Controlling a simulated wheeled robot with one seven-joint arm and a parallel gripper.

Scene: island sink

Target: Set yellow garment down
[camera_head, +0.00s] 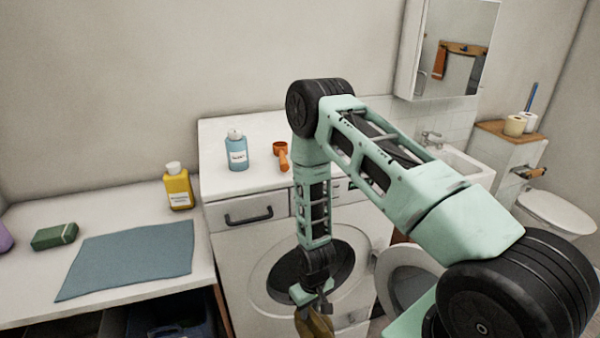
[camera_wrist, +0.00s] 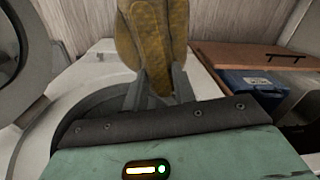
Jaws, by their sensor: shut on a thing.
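A yellow garment (camera_wrist: 155,45) is held between the fingers of my gripper (camera_wrist: 157,92) in the wrist view. In the head view, the garment (camera_head: 313,325) hangs at the bottom edge, partly cut off, below my gripper (camera_head: 318,295). My gripper is shut on it, in front of the washing machine (camera_head: 245,285) and its round door opening. A flat blue-grey mat (camera_head: 130,260) lies on the counter at the left, with nothing on it.
On the left counter (camera_head: 100,210) are a yellow bottle (camera_head: 178,190) and a green block (camera_head: 54,236). A blue bottle (camera_head: 237,152) and an orange scoop (camera_head: 282,157) stand on the washing machine's top. The open washer door (camera_head: 405,280) is to the right. A blue box (camera_wrist: 252,84) shows below the counter.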

